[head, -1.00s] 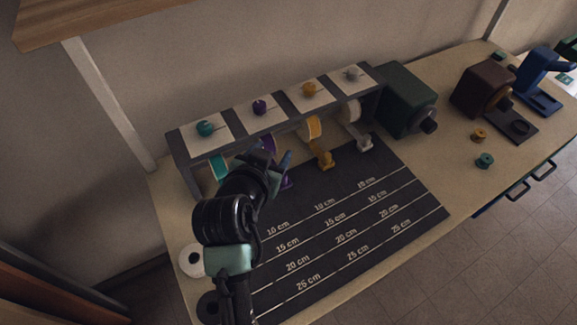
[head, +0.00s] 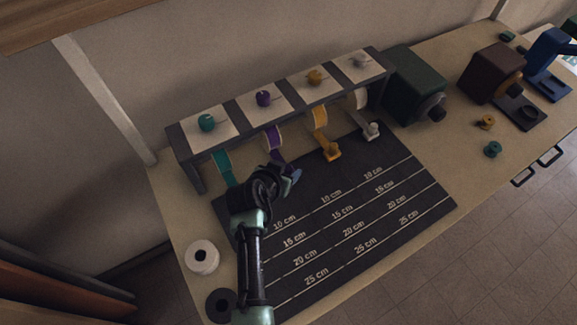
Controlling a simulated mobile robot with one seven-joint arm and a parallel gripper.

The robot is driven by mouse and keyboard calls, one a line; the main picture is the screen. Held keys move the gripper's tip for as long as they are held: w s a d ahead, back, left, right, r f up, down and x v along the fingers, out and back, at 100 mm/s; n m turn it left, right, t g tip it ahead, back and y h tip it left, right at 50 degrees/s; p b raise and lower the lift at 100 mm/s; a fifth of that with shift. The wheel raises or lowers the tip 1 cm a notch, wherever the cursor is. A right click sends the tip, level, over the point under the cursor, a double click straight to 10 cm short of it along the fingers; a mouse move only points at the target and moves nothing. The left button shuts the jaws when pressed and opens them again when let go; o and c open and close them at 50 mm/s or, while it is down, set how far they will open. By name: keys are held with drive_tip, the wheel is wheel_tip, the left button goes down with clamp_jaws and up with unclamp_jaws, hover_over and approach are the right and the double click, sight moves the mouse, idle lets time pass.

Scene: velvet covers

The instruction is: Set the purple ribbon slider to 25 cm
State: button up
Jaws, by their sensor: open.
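The purple ribbon roll (head: 273,137) hangs under the dark rack, with a purple knob (head: 264,98) on the white card above it. A short purple ribbon (head: 279,158) runs down from the roll toward the mat. My gripper (head: 290,174) is open at the lower end of this ribbon, above the 10 cm line. The purple slider itself is mostly hidden behind my gripper, and I cannot tell whether the fingers touch it. The dark measuring mat (head: 395,228) carries white lines marked 10, 15, 20 and 25 cm.
Yellow (head: 330,151) and white (head: 370,131) sliders stand to the right at the mat's top. A teal ribbon (head: 226,168) hangs at left. White (head: 202,257) and black (head: 221,305) rolls lie left of my arm. Machines stand at the right. The mat's lower right is clear.

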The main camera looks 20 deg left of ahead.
drive_tip(key=shift+x, duration=1.4)
drive_tip(key=shift+c, duration=0.3)
clamp_jaws()
